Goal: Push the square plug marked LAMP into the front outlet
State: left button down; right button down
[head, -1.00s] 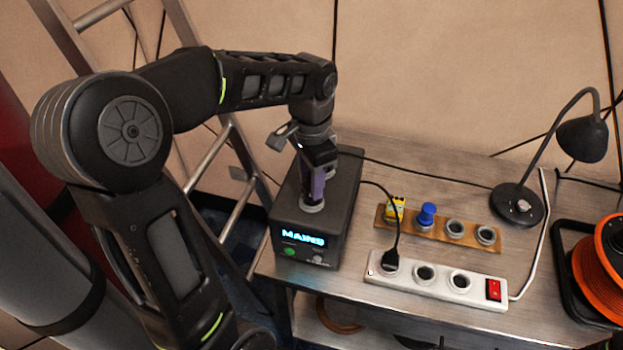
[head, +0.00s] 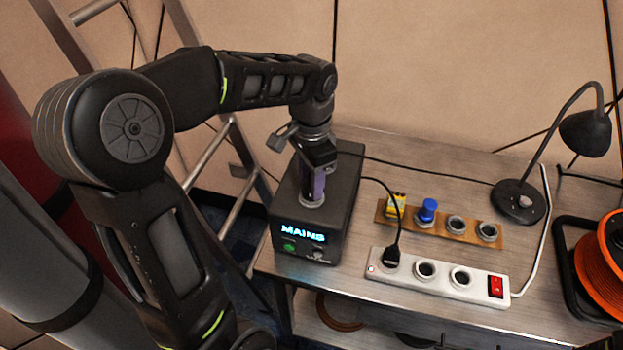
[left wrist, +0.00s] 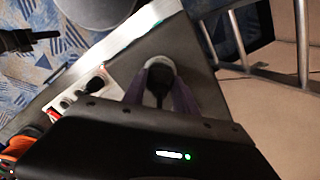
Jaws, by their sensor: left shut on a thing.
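The black box with the lit word MAINS (head: 303,258) stands on the left end of the bench. My left gripper (head: 315,198) points down over a pale-ringed outlet (head: 312,204) on the box's top, towards its front. In the left wrist view, the purple fingers are shut on a dark plug (left wrist: 159,88), with the pale outlet ring (left wrist: 160,64) around or just behind it. The fingers hide most of the plug in the head view. I cannot read a LAMP mark or tell how deep the plug sits. My right gripper is not in view.
A wooden strip (head: 441,225) holds a yellow plug (head: 396,207) and a blue plug (head: 428,211). A white power strip (head: 436,279) with a black plug (head: 391,259) and red switch lies in front. A lamp (head: 518,202) and orange cable reel (head: 605,257) stand right.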

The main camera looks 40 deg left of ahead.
pick_arm(q)
jog(key=c, duration=0.9)
grip_release()
jog(key=shift+o, duration=0.3)
jog(key=o, duration=0.4)
jog(key=shift+c, duration=0.2)
jog(key=shift+r, duration=0.1)
jog(key=shift+r+p, duration=2.45)
jog(key=shift+r, duration=0.5)
